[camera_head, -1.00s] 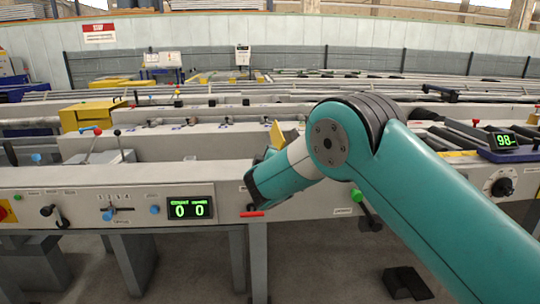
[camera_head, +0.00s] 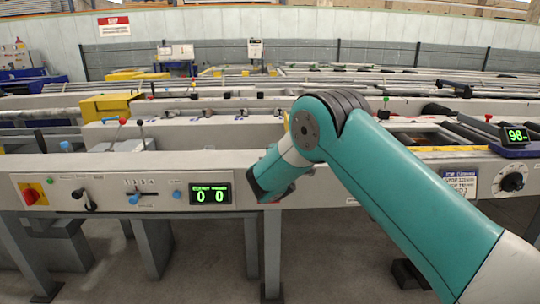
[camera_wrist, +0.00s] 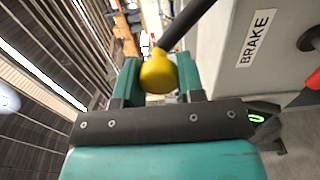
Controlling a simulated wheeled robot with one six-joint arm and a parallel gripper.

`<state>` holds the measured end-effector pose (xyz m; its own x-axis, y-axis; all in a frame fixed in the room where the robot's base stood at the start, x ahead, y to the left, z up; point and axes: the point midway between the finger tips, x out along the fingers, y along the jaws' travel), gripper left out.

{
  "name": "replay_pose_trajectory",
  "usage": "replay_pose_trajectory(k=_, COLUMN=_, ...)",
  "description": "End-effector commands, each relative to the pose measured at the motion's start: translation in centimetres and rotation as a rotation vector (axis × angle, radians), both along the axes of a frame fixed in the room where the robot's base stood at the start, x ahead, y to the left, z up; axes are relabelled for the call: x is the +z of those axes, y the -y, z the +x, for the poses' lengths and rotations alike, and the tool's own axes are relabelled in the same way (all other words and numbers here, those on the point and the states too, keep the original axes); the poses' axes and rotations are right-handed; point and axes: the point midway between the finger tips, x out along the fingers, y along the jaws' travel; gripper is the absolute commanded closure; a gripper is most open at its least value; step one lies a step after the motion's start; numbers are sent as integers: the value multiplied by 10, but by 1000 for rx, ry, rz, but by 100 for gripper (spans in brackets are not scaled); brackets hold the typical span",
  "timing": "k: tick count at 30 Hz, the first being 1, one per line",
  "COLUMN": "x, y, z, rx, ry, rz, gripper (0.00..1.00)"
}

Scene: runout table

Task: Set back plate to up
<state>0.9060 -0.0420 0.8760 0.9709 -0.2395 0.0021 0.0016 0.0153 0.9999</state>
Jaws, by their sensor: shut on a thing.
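A yellow ball knob (camera_wrist: 158,72) on a dark rod (camera_wrist: 188,24) sits between the two teal fingers of my gripper (camera_wrist: 157,78) in the wrist view. The gripper is shut on the knob. The rod runs up and to the right from it. A label reading BRAKE (camera_wrist: 257,40) is on the pale machine face to the right. In the head view my forearm and wrist hide the fingers and the knob, in front of the pale front beam (camera_head: 330,194). I see no back plate label in these frames.
A counter display (camera_head: 211,194) reading 0 0, several small levers and a red switch (camera_head: 32,193) are on the beam left of my arm. A display reading 98 (camera_head: 515,136) and a black dial (camera_head: 512,181) are at the right. Floor below looks mostly clear.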

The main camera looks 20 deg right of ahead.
Motion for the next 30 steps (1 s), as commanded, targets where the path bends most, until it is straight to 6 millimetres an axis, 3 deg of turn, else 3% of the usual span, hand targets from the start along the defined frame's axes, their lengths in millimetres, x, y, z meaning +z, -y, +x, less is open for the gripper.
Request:
replay_pose_trajectory(k=5, x=-2, y=-3, z=0, rx=6, ry=-3, rz=0, gripper=100)
replay_pose_trajectory(k=6, x=-2, y=-3, z=0, rx=6, ry=-4, rz=1, gripper=62)
replay_pose_trajectory(k=9, x=-2, y=-3, z=0, rx=5, ry=-4, rz=1, gripper=40)
replay_pose_trajectory(k=20, x=-2, y=-2, z=-5, rx=2, ry=-3, rz=0, gripper=40)
replay_pose_trajectory(k=25, x=-3, y=-10, z=-29, rx=6, ry=-5, rz=-1, gripper=40)
replay_pose_trajectory(k=30, x=-6, y=-21, z=-71, rx=8, ry=-8, rz=-2, gripper=40)
